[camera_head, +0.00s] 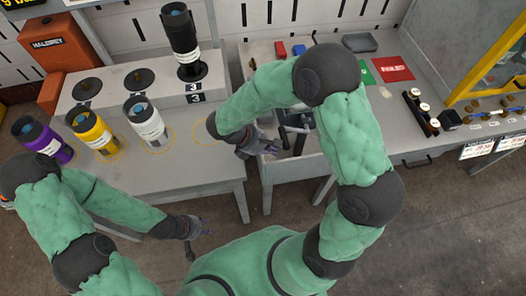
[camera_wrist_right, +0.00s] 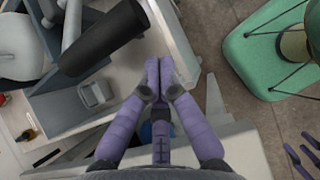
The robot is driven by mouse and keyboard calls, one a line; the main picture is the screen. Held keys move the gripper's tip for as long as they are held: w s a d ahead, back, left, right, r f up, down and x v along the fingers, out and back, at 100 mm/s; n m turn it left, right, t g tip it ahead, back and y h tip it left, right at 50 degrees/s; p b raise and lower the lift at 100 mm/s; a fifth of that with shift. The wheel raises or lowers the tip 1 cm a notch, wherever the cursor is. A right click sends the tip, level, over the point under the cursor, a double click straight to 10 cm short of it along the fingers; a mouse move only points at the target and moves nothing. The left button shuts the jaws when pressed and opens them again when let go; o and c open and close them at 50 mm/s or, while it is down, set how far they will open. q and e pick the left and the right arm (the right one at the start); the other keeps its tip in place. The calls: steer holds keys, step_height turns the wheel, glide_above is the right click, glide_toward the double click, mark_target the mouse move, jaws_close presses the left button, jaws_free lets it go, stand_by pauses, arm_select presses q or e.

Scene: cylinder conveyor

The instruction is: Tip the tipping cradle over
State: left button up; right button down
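The tipping cradle (camera_wrist_right: 62,110) appears to be the blue-grey frame in the right wrist view, with a black cylinder-shaped part (camera_wrist_right: 105,38) across it. In the head view, dark parts of it (camera_head: 296,118) show beside my right forearm, which hides much of it. My right gripper (camera_wrist_right: 160,72) has its purple fingertips together with nothing seen between them, just right of the black part and apart from it as far as I can tell. It also shows in the head view (camera_head: 270,151). My left gripper (camera_head: 205,226) is open and empty in front of the left table; its fingers show in the wrist view (camera_wrist_right: 304,152).
Purple (camera_head: 42,141), yellow (camera_head: 92,131) and white (camera_head: 146,123) cylinders stand on the left table (camera_head: 190,174). A black-topped cylinder (camera_head: 181,42) stands on the raised grey block (camera_head: 140,97). A light-walled bin (camera_head: 290,172) lies under my right gripper. A red tray (camera_head: 393,70) is further right.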

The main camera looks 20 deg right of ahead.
arm_select(q)
steer(key=shift+f, duration=0.15)
arm_select(e)
steer(key=shift+s+d+r, duration=0.2)
steer(key=shift+d+r, duration=0.35)
steer(key=shift+r, duration=0.3)
arm_select(q)
steer(key=shift+s+r+p, duration=0.5)
steer(key=shift+s+r, duration=0.1)
arm_select(e)
steer(key=shift+d+r+y, duration=0.1)
steer(key=shift+r+y, duration=0.2)
steer(key=shift+r, duration=0.1)
arm_select(q)
steer(key=shift+r, duration=0.1)
